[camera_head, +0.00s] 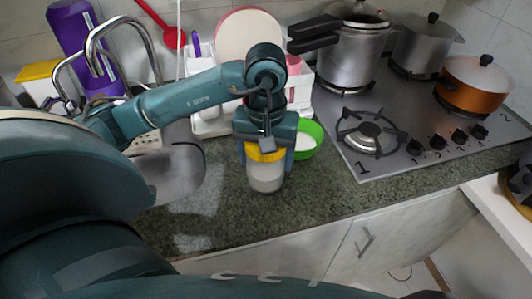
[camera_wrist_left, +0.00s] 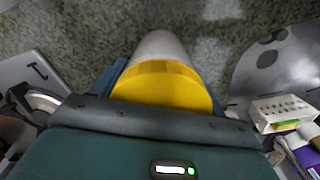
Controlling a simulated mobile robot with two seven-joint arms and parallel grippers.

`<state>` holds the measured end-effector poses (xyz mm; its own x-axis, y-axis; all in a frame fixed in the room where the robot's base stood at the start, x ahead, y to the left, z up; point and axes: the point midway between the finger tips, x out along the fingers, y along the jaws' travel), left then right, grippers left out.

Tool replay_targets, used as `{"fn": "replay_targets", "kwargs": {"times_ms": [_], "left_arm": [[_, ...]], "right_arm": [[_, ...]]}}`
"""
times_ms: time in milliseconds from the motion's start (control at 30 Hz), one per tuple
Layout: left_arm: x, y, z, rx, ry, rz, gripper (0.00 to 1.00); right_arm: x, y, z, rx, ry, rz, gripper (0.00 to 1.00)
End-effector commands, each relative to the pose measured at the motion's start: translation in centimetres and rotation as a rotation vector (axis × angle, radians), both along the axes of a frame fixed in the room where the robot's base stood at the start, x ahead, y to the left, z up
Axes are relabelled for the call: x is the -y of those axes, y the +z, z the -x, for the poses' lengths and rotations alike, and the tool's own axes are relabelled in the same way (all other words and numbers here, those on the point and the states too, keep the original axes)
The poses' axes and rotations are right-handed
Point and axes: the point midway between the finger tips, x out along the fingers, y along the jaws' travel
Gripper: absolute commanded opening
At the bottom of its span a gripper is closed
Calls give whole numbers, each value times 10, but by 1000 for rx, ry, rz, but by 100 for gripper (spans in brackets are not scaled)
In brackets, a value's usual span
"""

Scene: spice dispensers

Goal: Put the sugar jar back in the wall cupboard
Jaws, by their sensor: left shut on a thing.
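The sugar jar (camera_head: 266,178) has a pale body and a yellow lid, and is at the counter's front, left of the stove. My left gripper (camera_head: 266,153) is shut on it, with fingers on both sides of the lid. In the left wrist view the jar's yellow lid (camera_wrist_left: 165,88) sits between the fingers, its pale body pointing away over the speckled counter. I cannot tell whether its base touches the counter. The wall cupboard is not in view, nor is a right gripper that I can make out.
A green bowl (camera_head: 308,138) stands close behind and right of the jar. The sink (camera_head: 172,175) lies to the left. The gas stove (camera_head: 400,150) with pots is to the right. A dish rack with plates is behind. Counter front is clear.

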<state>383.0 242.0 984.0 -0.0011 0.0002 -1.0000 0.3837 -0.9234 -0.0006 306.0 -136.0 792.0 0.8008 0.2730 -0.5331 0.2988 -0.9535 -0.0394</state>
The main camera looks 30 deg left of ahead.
Motion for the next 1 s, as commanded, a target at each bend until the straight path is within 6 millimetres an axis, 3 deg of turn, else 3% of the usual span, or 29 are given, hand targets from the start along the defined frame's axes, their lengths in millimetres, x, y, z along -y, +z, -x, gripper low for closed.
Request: {"fn": "replay_targets", "kwargs": {"times_ms": [367, 400, 633, 1000], "left_arm": [[0, -5, -1, 4, 0, 0, 10], [0, -3, 0, 1, 0, 0, 76], [0, -3, 0, 1, 0, 0, 94], [0, 4, -1, 2, 0, 0, 94]], "right_arm": [[0, -10, 0, -4, 1, 2, 0], [0, -7, 0, -4, 1, 2, 0], [-1, -3, -2, 6, 1, -2, 0], [0, 4, -1, 5, 0, -1, 0]]}}
